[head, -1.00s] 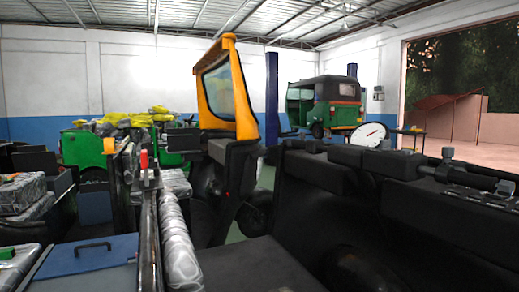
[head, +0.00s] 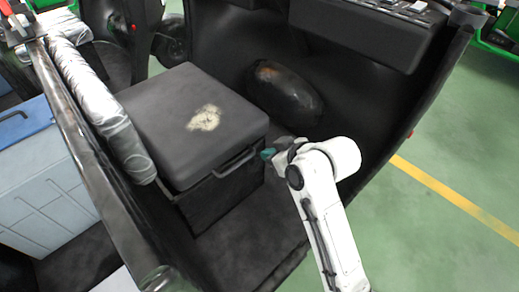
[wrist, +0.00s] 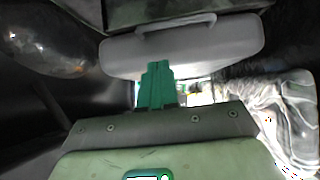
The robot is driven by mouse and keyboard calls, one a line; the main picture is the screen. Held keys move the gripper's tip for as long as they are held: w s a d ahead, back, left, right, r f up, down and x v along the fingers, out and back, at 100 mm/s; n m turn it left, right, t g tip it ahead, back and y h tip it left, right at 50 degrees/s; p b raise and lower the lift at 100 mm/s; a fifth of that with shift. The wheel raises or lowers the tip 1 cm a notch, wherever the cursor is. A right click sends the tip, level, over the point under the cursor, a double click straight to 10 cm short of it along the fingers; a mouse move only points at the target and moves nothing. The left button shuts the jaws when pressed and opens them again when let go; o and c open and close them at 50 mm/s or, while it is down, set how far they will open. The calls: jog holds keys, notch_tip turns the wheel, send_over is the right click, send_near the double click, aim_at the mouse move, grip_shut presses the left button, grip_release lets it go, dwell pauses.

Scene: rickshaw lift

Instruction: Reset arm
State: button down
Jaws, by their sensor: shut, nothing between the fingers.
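My white arm reaches up from the bottom right of the head view. Its end, my gripper (head: 268,154), shows a small green tip beside the front of a dark seat box (head: 160,115). In the wrist view my gripper (wrist: 157,88) appears as green fingers held together, with nothing between them. The seat box lid (wrist: 180,58) with its handle (wrist: 175,22) lies just beyond the fingers there. I cannot tell whether the fingers touch it.
The rickshaw's black side wall (head: 435,80) stands right of the arm. A rounded black hump (head: 285,92) is behind the gripper. A silver-wrapped roll (head: 95,100) and a blue-lidded grey box (head: 40,170) are at left. Green floor with a yellow line (head: 450,193) is clear at right.

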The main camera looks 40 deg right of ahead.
jog(key=shift+v, duration=0.95)
jog(key=s+a+f+g, duration=0.35)
jog(key=s+f, duration=0.35)
jog(key=s, duration=0.3)
jog(key=s+a+f+g, duration=0.3)
jog(key=s+f+g, duration=0.3)
jog(key=s, duration=0.4)
notch_tip(320, 180, up, 13)
jog(key=p, duration=1.4)
jog(key=shift+s+d, duration=0.15)
jog(key=shift+s, duration=0.2)
jog(key=shift+t, duration=0.25)
